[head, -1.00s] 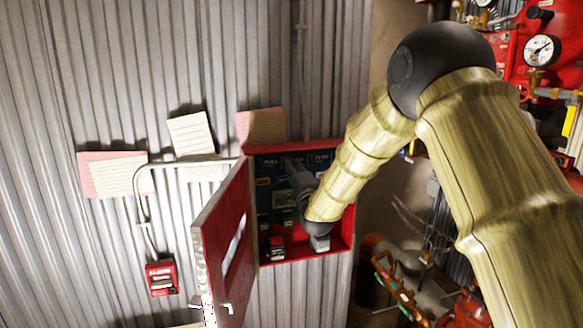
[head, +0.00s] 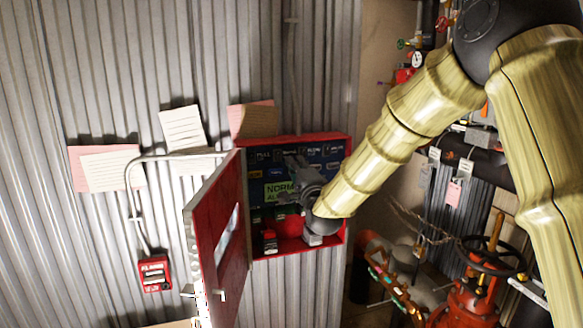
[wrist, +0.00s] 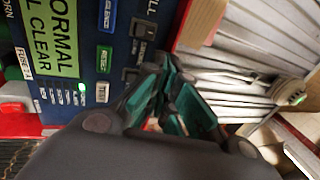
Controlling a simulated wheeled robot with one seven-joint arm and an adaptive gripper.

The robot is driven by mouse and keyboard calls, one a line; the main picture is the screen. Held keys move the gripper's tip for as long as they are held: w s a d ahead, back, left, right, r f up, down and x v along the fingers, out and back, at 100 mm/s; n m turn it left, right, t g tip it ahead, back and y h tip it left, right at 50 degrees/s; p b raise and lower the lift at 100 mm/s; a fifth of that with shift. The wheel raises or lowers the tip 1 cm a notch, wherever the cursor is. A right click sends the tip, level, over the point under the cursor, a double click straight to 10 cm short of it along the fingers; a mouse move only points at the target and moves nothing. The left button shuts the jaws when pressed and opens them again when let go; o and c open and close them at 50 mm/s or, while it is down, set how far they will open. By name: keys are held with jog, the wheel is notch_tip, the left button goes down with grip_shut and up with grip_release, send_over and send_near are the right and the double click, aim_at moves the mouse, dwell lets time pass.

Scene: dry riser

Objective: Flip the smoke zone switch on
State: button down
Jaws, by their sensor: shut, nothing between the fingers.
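A blue control panel (head: 263,168) sits in an open red wall cabinet (head: 343,150). It has a row of switches along the top and a green display (head: 277,190) reading "NORMAL". In the wrist view the same panel (wrist: 92,20) appears turned on its side, with the display (wrist: 52,38), a lit green indicator (wrist: 81,87) and a dark rocker switch (wrist: 143,28). I cannot tell which switch is the smoke zone one. My gripper (head: 298,165) is in front of the panel, shut and empty. Its fingertips (wrist: 172,62) are close to the dark switches; contact is unclear.
The red cabinet door (head: 215,235) stands open on the left. A red call point (head: 155,274) and pinned papers (head: 182,130) are on the corrugated wall. Pipes and a valve wheel (head: 492,256) crowd the right side.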

jog(key=s+b, duration=0.2)
jog(key=s, duration=0.4)
jog(key=shift+d, duration=0.3)
jog(key=shift+s, duration=0.1)
